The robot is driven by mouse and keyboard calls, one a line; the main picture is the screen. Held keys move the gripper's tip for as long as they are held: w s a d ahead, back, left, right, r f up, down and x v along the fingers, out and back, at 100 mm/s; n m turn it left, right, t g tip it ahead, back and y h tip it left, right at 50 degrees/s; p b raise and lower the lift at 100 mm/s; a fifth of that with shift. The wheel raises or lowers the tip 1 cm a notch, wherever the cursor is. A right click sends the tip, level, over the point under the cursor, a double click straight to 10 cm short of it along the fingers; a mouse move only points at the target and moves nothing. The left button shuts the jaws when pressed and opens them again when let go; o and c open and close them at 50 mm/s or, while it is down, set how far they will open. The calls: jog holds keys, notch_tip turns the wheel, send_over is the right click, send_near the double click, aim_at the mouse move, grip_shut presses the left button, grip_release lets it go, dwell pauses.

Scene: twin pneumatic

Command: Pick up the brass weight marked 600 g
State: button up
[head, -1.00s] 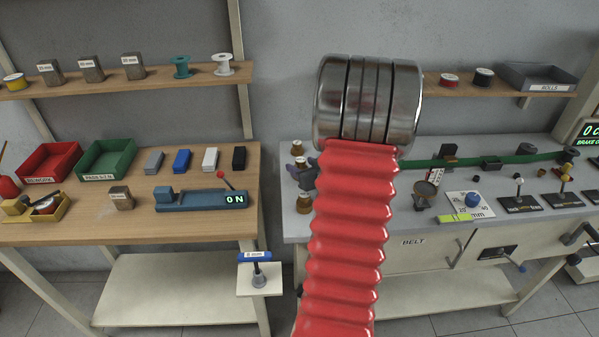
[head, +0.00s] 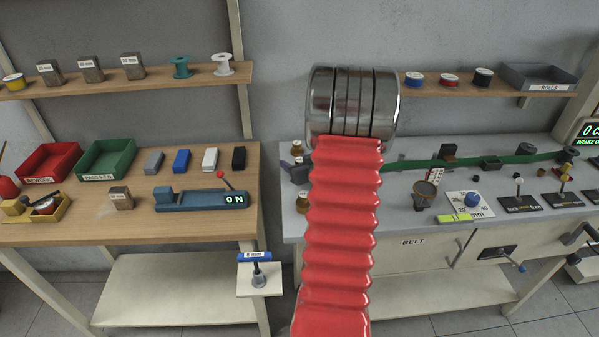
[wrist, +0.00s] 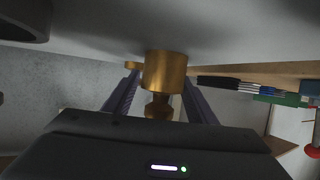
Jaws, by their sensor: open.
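Small brass weights stand along the left end of the grey bench, one at the back (head: 297,147) and one near the front edge (head: 304,200). Their marks are too small to read. My gripper (head: 297,172) is at that bench end, partly hidden behind my red arm. In the wrist view, a brass weight (wrist: 165,70) with a knob shows upside down between the open fingers of my gripper (wrist: 160,98), with no clear contact. No mark is readable on it. A bit of another brass piece (wrist: 133,65) shows beside it.
The grey bench (head: 400,228) also holds a green belt (head: 470,160), a dial plate (head: 470,205) and levers. A wooden bench (head: 85,230) with trays and blocks stands to the left, across a narrow gap. My arm hides part of the grey bench.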

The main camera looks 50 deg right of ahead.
jog(key=shift+c, duration=0.2)
grip_shut()
dwell(0.5)
